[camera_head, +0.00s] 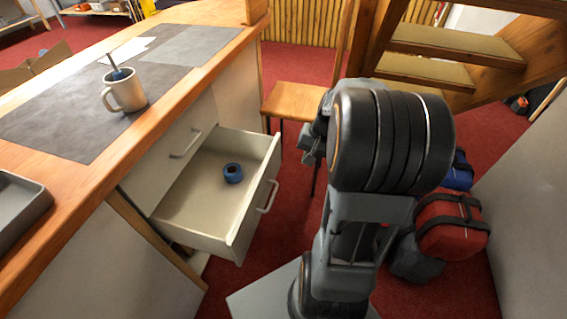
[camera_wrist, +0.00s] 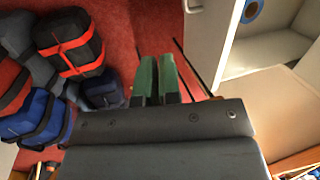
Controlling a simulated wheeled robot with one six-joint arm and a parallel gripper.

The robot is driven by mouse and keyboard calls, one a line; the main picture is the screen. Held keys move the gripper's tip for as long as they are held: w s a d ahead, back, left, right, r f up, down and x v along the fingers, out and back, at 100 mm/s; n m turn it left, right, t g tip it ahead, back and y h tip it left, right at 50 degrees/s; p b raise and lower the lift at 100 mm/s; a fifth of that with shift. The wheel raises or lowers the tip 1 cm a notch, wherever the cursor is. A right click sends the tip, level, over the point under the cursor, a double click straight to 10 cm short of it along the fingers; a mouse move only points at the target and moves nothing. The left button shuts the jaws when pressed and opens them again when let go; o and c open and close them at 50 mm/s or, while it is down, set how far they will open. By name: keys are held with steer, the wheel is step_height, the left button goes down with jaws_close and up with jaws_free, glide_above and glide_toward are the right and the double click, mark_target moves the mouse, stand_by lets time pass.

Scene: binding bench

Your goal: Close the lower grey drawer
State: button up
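The lower grey drawer (camera_head: 190,210) is pulled well out of the bench, below a shut upper drawer (camera_head: 165,160). Its front carries a bar handle (camera_head: 268,197). A blue tape roll (camera_head: 233,173) lies inside it. In the wrist view the open drawer (camera_wrist: 208,40) is at upper right, with the roll (camera_wrist: 252,10) at the top edge. My gripper (camera_wrist: 158,60) has its two green fingers side by side, nearly touching, with nothing between them. It is left of the drawer front in the wrist view, apart from it. In the head view my arm hides most of the gripper.
A wooden chair (camera_head: 290,100) stands behind the drawer. Red and blue bags (camera_head: 450,225) lie on the red carpet at right, by wooden stairs (camera_head: 440,70). A mug (camera_head: 124,88) and a grey tray (camera_head: 18,205) are on the bench top. Carpet shows in front of the drawer.

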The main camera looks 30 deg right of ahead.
steer(key=w+d+f+b, duration=0.1)
steer(key=d+f, duration=0.1)
steer(key=w+d+f+m+t+y+b, duration=0.1)
steer(key=d+f, duration=0.1)
steer(key=w+d+f+m+y+b, duration=0.1)
steer(key=d+f, duration=0.2)
steer(key=shift+w+d+t, duration=0.1)
steer(key=shift+w+t, duration=0.05)
steer(key=shift+t, duration=0.25)
jaws_close()
steer(key=n+t+y+b, duration=0.1)
steer(key=t+y+b, duration=0.1)
steer(key=t+b, duration=0.1)
glide_toward(278, 146)
steer(key=shift+d+f+x, duration=0.1)
steer(key=shift+d+x, duration=0.05)
steer(key=shift+x, duration=1.6)
steer(key=shift+d+f+x, duration=0.1)
steer(key=shift+f+x, duration=0.05)
steer(key=shift+x, duration=1.6)
